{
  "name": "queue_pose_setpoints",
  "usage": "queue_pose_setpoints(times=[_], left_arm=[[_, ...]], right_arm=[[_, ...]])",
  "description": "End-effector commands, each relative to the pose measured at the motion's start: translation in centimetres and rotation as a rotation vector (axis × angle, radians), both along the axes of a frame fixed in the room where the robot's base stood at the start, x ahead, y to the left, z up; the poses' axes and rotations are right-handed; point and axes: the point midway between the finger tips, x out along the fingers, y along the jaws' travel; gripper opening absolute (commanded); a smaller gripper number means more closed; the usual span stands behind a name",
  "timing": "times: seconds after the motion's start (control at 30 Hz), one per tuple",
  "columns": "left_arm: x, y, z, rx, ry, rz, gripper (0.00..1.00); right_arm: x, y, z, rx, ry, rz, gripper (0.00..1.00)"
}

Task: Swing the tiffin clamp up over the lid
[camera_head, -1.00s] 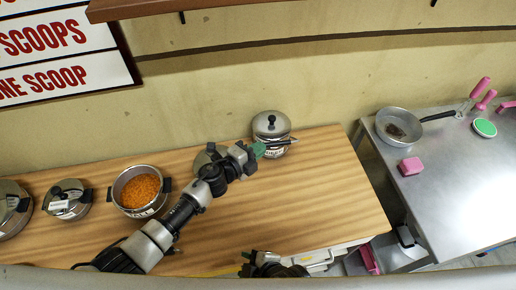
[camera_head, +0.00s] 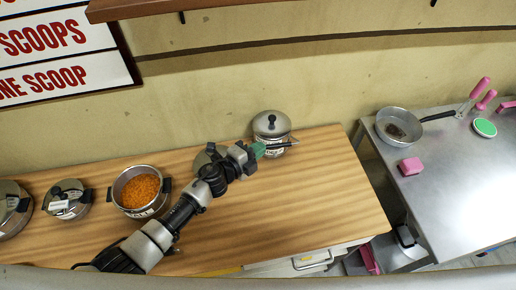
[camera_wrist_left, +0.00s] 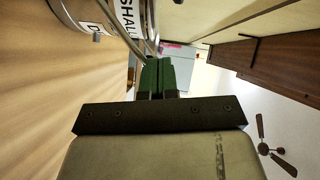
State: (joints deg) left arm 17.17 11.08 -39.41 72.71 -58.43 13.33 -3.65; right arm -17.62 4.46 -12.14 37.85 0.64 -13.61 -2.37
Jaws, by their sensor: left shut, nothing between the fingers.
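The tiffin (camera_head: 271,125) is a round steel container with a black-knobbed lid, standing at the back right of the wooden counter. A thin metal bar, which looks like its clamp (camera_head: 281,145), runs across its front. My left gripper (camera_head: 260,150) is at the tiffin's front left side, its green fingers shut with nothing between them. In the left wrist view the shut fingers (camera_wrist_left: 157,66) point past the labelled tiffin side (camera_wrist_left: 98,14). Curved metal rods (camera_wrist_left: 149,28) of the clamp show just beyond the fingertips; I cannot tell whether they touch. My right gripper is out of view.
A pot of orange food (camera_head: 141,188) and lidded steel pots (camera_head: 66,199) stand on the left of the wooden counter (camera_head: 310,205). A steel table (camera_head: 460,190) with a pan (camera_head: 398,126) is at the right. The counter's front right is clear.

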Motion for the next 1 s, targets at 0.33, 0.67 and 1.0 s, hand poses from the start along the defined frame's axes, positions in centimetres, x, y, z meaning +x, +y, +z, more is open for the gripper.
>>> queue_pose_setpoints(times=[0.33,0.67,1.0], left_arm=[[0.7,0.1,0.9,0.001,-0.003,0.000,0.00],[3.5,0.5,2.9,0.001,-0.002,0.000,0.00],[4.0,0.6,3.0,0.000,0.000,0.000,0.00]], right_arm=[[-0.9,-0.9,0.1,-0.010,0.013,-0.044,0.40],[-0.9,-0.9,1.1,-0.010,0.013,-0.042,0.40],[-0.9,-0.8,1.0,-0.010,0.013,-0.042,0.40]])
